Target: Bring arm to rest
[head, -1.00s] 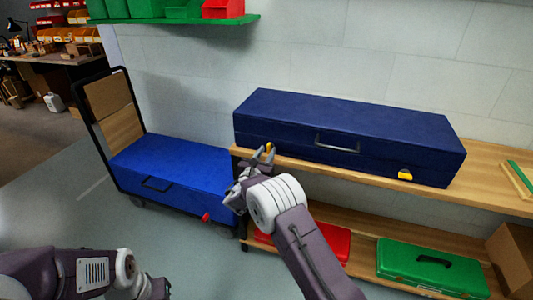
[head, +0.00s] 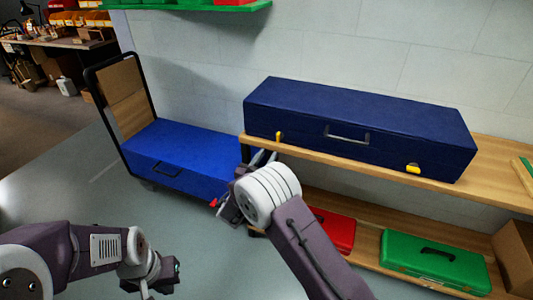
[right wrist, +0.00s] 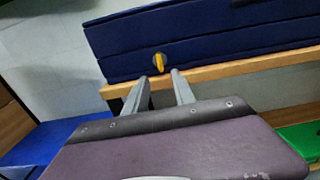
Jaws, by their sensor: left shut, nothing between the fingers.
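My right gripper (head: 262,157) is in front of the wooden bench edge, just below and left of the left yellow latch (head: 279,136) of the long dark blue case (head: 360,120). In the right wrist view its two fingers (right wrist: 160,88) are apart with nothing between them, and the latch (right wrist: 160,62) shows beyond their tips, clear of them. The case is closed and lies on the bench top. My left gripper (head: 165,272) is low at the lower left, over the floor, shut and away from everything; its fingertips are small in view.
The bench (head: 400,176) has a lower shelf with a red case (head: 335,230) and a green case (head: 435,262). A trolley with a blue case (head: 190,155) stands left of the bench. A green shelf (head: 190,7) hangs above. Grey floor is open at the left.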

